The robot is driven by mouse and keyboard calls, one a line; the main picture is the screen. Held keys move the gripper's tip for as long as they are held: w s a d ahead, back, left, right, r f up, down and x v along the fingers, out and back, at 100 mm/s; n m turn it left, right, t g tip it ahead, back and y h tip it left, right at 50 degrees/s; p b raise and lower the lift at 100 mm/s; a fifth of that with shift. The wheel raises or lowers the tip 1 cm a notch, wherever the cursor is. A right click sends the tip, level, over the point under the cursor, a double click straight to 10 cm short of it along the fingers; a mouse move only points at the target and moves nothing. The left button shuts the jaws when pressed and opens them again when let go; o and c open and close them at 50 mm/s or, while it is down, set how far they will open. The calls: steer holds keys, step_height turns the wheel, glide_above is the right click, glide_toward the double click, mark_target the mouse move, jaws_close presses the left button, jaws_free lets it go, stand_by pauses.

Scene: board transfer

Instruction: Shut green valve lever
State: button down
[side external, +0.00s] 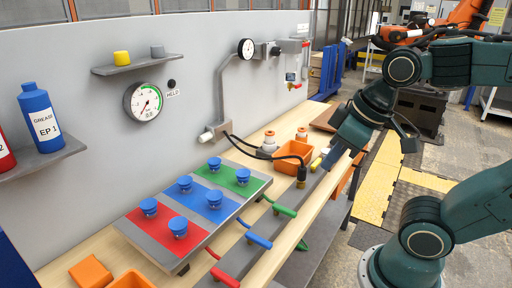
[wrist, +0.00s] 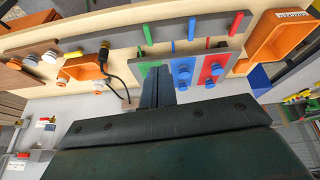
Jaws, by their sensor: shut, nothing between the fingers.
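An orange bin (side external: 294,153) and a black cable (side external: 250,152) lie behind. A wall shelf (side external: 145,63) is above.

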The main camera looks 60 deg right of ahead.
mark_target(284, 211)
steer(key=w+a+f+n+g+h, duration=0.5)
steer(key=w+a+f+n+h, duration=0.3)
steer(key=f+n, duration=0.5)
steer(key=shift+w+a+f+n+h, duration=0.35)
steer(key=shift+w+a+n, duration=0.75)
steer(key=shift+a+n, duration=0.7)
steer(key=shift+d, duration=0.35)
steer(key=x, duration=1)
steer(key=shift+d, duration=0.15)
steer(key=shift+d+r, duration=0.1)
steer(key=shift+d, duration=1.7)
